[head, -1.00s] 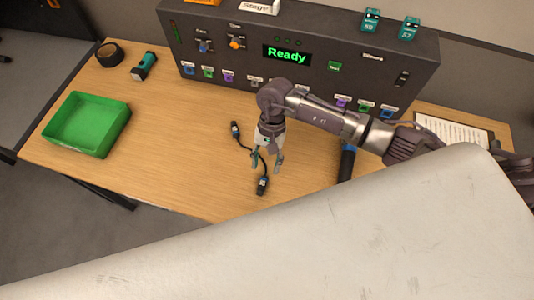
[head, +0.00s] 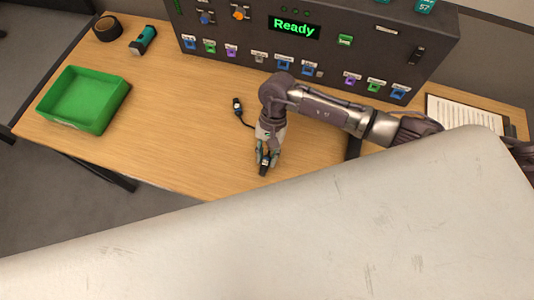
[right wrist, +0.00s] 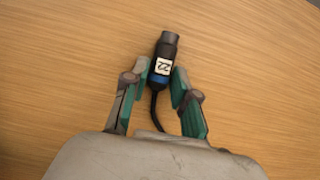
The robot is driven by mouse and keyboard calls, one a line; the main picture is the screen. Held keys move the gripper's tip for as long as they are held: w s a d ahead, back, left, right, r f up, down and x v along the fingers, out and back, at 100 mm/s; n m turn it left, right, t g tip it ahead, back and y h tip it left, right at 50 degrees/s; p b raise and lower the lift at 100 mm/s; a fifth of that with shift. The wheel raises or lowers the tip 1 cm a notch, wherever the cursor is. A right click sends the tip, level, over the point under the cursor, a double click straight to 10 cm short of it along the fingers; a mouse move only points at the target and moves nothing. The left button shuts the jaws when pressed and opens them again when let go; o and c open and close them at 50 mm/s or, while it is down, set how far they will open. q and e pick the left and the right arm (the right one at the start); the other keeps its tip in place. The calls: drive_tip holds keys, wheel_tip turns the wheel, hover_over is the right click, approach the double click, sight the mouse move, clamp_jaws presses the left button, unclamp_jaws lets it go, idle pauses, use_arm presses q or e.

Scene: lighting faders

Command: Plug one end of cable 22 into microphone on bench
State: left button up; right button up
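Cable 22 lies on the wooden bench (head: 190,130). Its far plug (head: 238,106) rests on the bench, and a black cord runs from it to my right gripper (head: 264,163). The near plug, black with a blue ring and a white "22" label, shows in the right wrist view (right wrist: 163,62). My right gripper's fingers (right wrist: 161,76) are closed in on both sides of this plug, close to the bench top. A dark upright piece, probably the microphone (head: 353,147), is mostly hidden behind my right arm. My left gripper is out of view.
A dark console (head: 365,57) with a "Ready" display and several coloured sockets stands along the back. A green tray (head: 84,99), a tape roll (head: 107,28) and a teal-black torch (head: 143,40) are at left. A paper sheet (head: 465,114) lies right. The bench's left middle is clear.

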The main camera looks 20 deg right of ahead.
sight(267, 157)
clamp_jaws()
drive_tip(key=shift+r, duration=0.35)
drive_tip(key=shift+r+p, duration=1.2)
drive_tip(key=shift+r, duration=0.95)
